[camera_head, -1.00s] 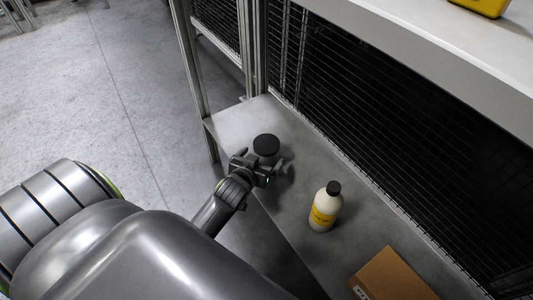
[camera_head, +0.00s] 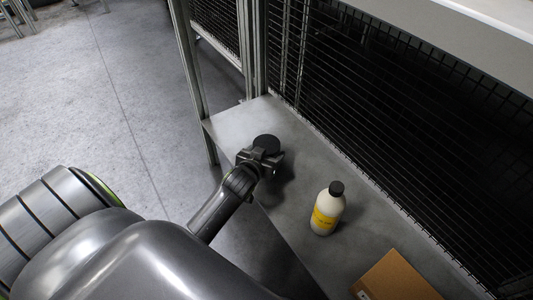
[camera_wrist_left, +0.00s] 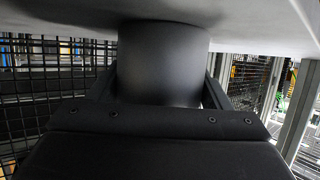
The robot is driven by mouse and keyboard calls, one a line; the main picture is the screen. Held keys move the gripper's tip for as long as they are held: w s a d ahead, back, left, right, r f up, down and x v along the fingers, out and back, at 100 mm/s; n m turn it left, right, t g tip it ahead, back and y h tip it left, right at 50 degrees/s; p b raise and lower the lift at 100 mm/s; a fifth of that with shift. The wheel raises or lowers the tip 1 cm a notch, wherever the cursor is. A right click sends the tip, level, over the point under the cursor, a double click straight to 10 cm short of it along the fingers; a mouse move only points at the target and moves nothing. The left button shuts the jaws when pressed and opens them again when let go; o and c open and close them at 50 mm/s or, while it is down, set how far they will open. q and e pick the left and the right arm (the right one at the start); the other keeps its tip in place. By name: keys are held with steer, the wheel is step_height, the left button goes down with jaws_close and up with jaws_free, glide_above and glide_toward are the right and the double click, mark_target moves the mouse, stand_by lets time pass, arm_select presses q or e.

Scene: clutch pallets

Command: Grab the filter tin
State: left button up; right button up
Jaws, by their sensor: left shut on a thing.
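The filter tin, a dark cylinder with a black top (camera_head: 267,142), stands near the far left corner of the grey shelf (camera_head: 300,225). My left gripper (camera_head: 264,158) reaches it from the near side and is shut on it. In the left wrist view the tin (camera_wrist_left: 162,62) fills the middle, with a finger on each side of it. Its end meets the pale shelf surface at the top of that view; I cannot tell of any gap. The gripper hides the tin's lower part in the head view. My right gripper is not in view.
A white bottle with a yellow label and black cap (camera_head: 327,210) stands to the right on the shelf. A cardboard box (camera_head: 398,278) lies nearer. Black wire mesh (camera_head: 400,140) closes the back, and a metal post (camera_head: 190,80) rises at the left.

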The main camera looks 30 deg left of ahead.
arm_select(q)
steer(key=shift+c, duration=0.7)
